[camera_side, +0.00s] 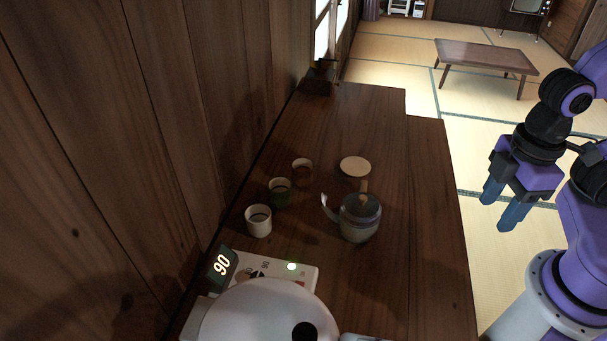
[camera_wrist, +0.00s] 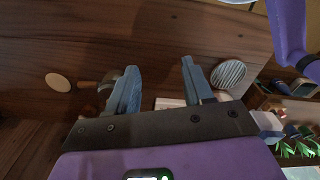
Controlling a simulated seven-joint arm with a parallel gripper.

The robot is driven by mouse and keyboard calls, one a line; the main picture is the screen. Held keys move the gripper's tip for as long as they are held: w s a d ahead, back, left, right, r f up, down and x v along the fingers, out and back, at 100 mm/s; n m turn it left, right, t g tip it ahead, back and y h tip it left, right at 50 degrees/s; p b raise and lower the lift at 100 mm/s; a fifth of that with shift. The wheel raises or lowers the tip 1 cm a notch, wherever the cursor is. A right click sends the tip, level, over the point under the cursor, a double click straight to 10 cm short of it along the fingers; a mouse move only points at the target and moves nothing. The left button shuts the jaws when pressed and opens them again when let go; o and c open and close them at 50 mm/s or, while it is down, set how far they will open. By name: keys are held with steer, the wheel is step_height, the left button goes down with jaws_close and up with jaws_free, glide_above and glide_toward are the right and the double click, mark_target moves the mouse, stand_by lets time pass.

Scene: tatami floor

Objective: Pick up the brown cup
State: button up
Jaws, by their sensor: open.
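The brown cup (camera_side: 302,172) stands upright on the dark wooden counter (camera_side: 425,240) in the side view. It is the farthest of a row of three cups near the wall. A green cup (camera_side: 280,193) and a cream cup (camera_side: 258,221) stand nearer the camera. My gripper (camera_side: 502,204) is open and empty, beyond the counter's right edge, well away from the brown cup. In the wrist view its two blue-grey fingers (camera_wrist: 159,68) are spread with nothing between them. I cannot make out the brown cup in the wrist view.
A grey teapot (camera_side: 360,219) with a wooden handle stands on the counter, between my gripper and the cups. A pale round disc (camera_side: 354,166) lies behind it. A white appliance (camera_side: 265,310) fills the near end. The wooden wall (camera_side: 120,150) borders the left.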

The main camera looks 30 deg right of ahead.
steer(key=o, duration=0.7)
steer(key=shift+o, duration=0.2)
